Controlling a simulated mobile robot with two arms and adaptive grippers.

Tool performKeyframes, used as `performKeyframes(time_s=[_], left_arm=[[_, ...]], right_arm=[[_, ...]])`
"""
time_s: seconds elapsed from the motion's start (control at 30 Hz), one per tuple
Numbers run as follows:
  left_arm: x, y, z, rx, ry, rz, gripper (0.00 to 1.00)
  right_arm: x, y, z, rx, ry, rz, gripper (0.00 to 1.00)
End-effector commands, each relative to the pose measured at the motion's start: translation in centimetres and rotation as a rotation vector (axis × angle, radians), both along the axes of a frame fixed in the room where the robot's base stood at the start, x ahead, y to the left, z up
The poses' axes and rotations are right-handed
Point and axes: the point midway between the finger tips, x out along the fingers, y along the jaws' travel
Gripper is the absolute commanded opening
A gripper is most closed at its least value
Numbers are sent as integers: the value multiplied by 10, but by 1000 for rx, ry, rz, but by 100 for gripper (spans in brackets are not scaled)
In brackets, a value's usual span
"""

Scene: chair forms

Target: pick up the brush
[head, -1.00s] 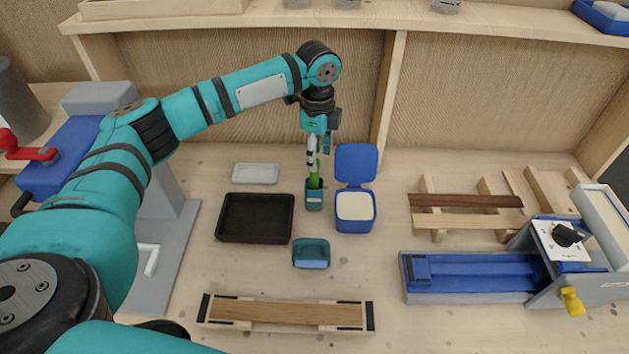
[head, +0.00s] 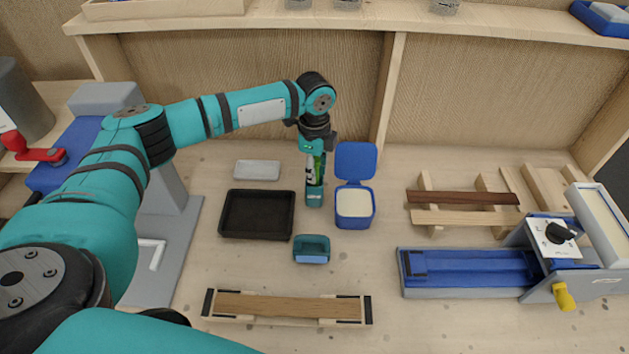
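The brush (head: 318,162) shows as a bright green piece standing upright in a small teal holder (head: 314,199) on the bench. My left gripper (head: 315,177) points down right above the holder, with its fingers around or beside the green piece. The fingers and brush overlap, so I cannot tell whether they touch or are closed on it. The lower part of the brush is hidden in the holder. My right gripper is out of view.
A blue box (head: 355,222) with its lid up stands close right of the holder. A black tray (head: 232,232) and white dish (head: 257,170) lie left. A teal bin (head: 311,257) is in front. A blue fixture (head: 467,292) stands right. A shelf (head: 330,20) runs behind.

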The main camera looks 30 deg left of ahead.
Motion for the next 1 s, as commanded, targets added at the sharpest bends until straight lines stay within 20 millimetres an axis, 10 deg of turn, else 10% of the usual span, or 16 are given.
performKeyframes(time_s=[0.47, 1.0], left_arm=[[0, 0, 4, 0, -1, 0, 0], [1, 0, 92, -1, -2, 0, 0]], right_arm=[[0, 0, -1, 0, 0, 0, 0], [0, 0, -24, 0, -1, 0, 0]])
